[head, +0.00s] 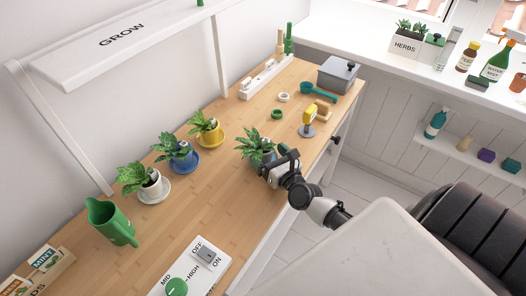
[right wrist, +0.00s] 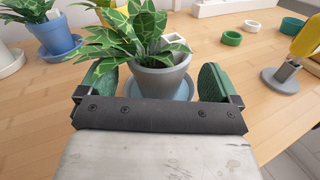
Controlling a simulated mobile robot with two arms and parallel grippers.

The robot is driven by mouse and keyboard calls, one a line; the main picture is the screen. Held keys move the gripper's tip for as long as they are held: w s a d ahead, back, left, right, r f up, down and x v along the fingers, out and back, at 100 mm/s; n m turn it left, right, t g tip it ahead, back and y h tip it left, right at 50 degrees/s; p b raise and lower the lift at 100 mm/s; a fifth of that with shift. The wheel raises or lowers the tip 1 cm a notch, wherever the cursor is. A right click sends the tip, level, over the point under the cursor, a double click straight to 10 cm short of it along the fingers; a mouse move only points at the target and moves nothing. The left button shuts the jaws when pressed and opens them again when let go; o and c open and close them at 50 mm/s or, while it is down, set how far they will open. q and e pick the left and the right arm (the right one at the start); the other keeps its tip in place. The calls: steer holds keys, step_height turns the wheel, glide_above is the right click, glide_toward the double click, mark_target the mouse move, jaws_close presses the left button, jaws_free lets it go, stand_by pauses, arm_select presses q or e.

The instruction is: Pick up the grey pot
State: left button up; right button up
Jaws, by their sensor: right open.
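The grey pot (right wrist: 165,84) holds a green leafy plant (right wrist: 135,32) and stands upright on a blue-grey saucer (right wrist: 189,91) in the right wrist view. In the head view its plant (head: 253,144) shows near the desk's front edge, with the pot largely hidden by my gripper. My right gripper (head: 279,161) is open around the pot. In the right wrist view its green-padded fingers (right wrist: 159,82) stand on either side of the pot, with a gap visible on each side. My left gripper is not in view.
A blue pot (head: 182,160), a yellow pot (head: 212,136) and a white pot (head: 152,186) with plants stand to the left. A green jug (head: 111,222) and a switch panel (head: 196,276) are nearer. A yellow-handled stamp-like tool (head: 308,122) stands beyond the gripper.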

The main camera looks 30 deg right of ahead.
mark_target(263, 149)
steer(key=shift+w, duration=1.15)
steer(key=shift+s, duration=0.1)
steer(key=shift+c, duration=1.1)
steer(key=c, duration=0.7)
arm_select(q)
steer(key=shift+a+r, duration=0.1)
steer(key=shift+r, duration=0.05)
arm_select(e)
steer(key=shift+c, duration=0.2)
